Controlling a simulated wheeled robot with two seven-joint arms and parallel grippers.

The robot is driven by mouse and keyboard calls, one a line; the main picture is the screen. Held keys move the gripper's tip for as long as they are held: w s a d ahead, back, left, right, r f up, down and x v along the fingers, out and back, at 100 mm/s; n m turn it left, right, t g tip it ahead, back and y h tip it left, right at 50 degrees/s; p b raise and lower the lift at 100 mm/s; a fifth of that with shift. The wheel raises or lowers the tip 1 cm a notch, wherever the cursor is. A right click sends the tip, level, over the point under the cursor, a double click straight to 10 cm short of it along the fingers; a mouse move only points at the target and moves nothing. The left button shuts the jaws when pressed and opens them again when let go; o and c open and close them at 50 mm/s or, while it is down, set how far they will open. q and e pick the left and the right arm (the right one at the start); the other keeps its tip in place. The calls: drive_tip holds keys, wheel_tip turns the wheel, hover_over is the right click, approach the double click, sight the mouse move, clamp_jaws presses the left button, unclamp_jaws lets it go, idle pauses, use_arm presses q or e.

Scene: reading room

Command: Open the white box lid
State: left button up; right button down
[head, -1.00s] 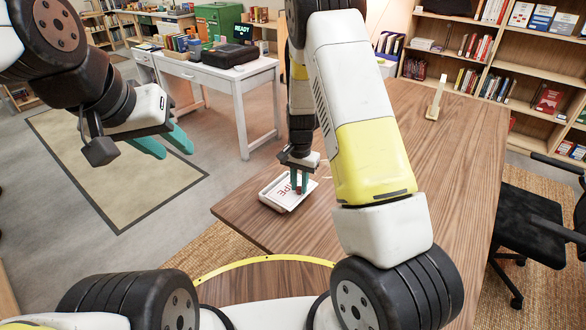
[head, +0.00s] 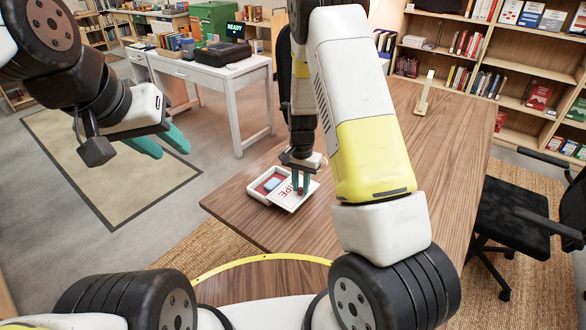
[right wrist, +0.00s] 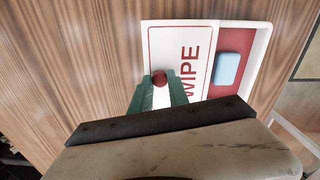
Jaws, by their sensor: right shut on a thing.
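The white box (head: 258,188) sits on the brown wooden table near its left corner. Its white lid with red "WIPE" lettering (head: 288,198) is shifted to the right and covers only part of the box. Inside the uncovered part is a red floor with a light blue block (right wrist: 228,70). My right gripper (right wrist: 160,88) is shut on the lid's round dark red knob (right wrist: 159,78); it also shows in the head view (head: 300,186). My left gripper (head: 162,143) hangs empty in the air at the left, fingers apart, over the floor.
The wooden table (head: 410,150) is mostly clear, with a small cream upright object (head: 424,92) far back. A black chair (head: 510,215) stands at the right. A white desk (head: 215,75) with a black case and books is behind left. Bookshelves line the back.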

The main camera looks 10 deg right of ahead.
sight(301, 188)
drive_tip(key=shift+a, duration=0.1)
drive_tip(key=c, duration=1.3)
unclamp_jaws()
drive_tip(key=shift+o, duration=0.2)
drive_tip(key=shift+r, duration=3.9)
